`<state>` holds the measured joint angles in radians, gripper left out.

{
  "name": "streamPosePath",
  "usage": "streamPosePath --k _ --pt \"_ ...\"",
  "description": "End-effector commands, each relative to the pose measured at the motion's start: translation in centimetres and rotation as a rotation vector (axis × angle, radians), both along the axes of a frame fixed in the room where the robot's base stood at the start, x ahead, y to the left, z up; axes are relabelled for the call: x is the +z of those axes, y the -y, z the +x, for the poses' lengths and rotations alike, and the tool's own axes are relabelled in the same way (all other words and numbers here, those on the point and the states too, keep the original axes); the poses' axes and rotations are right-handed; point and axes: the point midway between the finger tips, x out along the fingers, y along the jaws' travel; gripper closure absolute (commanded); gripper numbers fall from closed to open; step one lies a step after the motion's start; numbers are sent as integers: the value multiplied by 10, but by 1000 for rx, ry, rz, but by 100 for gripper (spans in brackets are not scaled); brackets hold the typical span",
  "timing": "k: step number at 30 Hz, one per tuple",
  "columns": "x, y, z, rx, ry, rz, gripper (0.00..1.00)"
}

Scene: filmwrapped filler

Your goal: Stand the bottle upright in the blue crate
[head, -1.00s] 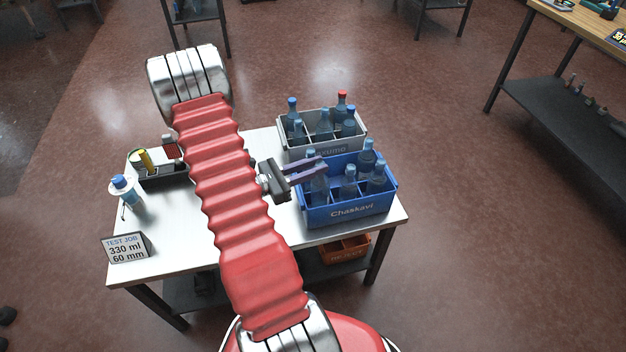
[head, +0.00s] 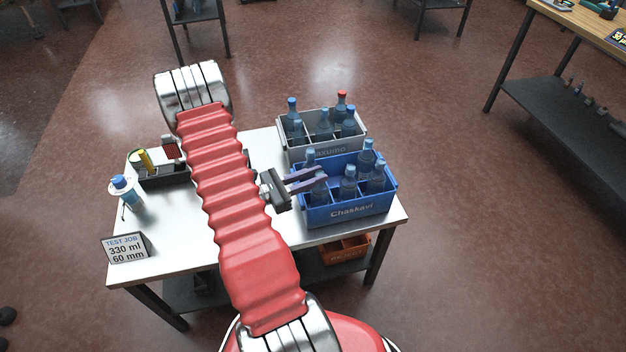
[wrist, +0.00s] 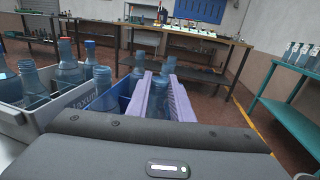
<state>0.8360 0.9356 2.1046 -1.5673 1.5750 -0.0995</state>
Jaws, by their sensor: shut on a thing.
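The blue crate (head: 350,210), lettered "Chaskavi", stands at the right front of the white table. My gripper (head: 322,178) is at its left side, its purple fingers reaching over the left wall. It is shut on a clear blue bottle (head: 320,192), which looks upright in the front left part of the crate. The crate wall hides its base, so I cannot tell whether it touches the floor. In the wrist view the bottle (wrist: 160,104) shows between the fingers (wrist: 164,96). Several other blue bottles (head: 348,182) stand in the crate.
A grey crate (head: 345,150) with several bottles stands right behind the blue one. A dark tray (head: 165,180), a blue-capped bottle (head: 122,187) and a sign (head: 125,247) are on the left of the table. An orange crate (head: 345,250) sits on the lower shelf.

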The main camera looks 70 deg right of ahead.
Motion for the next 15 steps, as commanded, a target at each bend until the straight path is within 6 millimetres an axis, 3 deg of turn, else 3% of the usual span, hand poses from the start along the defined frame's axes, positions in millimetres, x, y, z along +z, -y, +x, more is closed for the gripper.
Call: streamPosePath --k 2,3,10,15 --pt "-3 -1 0 0 3 7 100" --pt "-3 -1 0 0 3 8 77" --pt "-2 -1 0 0 2 6 61" --pt "-2 0 0 0 2 6 61"
